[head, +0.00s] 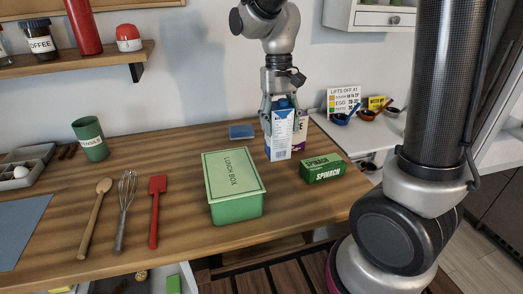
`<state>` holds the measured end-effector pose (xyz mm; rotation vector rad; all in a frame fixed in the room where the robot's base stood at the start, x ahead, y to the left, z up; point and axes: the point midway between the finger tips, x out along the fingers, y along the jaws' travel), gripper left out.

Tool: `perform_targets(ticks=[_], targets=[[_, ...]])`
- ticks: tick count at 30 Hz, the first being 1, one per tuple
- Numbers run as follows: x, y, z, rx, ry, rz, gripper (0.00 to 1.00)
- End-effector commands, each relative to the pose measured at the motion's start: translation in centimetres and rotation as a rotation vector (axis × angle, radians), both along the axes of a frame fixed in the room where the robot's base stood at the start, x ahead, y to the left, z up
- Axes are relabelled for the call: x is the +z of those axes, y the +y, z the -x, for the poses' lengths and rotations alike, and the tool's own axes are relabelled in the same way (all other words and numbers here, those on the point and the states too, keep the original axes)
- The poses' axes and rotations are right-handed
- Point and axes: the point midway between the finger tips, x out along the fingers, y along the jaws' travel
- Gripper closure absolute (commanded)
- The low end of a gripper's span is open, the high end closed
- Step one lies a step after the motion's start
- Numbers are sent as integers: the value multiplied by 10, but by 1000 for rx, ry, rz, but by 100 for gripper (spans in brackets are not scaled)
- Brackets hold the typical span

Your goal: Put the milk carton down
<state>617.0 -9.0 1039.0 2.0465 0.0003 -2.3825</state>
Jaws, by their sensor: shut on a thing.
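The milk carton (280,136) is blue and white with a dark blue cap. It is upright at the back right of the wooden table, behind the spinach box. My gripper (282,106) comes down from above and is shut on the carton's upper part. Whether the carton's base touches the table or hangs just above it, I cannot tell. A purple carton (300,130) stands close behind it on the right, partly hidden by it.
A green lunch box (234,187) and a green spinach box (322,168) stand in front. A small blue item (241,131) lies left of the carton. Utensils (124,207) lie at left. A side counter (360,135) holds small bowls (368,114).

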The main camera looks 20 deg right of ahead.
Motion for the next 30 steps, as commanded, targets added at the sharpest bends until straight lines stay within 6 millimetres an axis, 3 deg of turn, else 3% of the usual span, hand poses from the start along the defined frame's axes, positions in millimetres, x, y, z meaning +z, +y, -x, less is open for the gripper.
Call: perform_targets(ticks=[3,15,27,28,30], targets=[[-20,0,0,0,1,1,89],[-66,0,0,1,0,0,89],[-71,0,-1,0,-2,-1,89],[-71,0,0,0,-2,-1,41],[-71,0,0,0,-2,-1,29]])
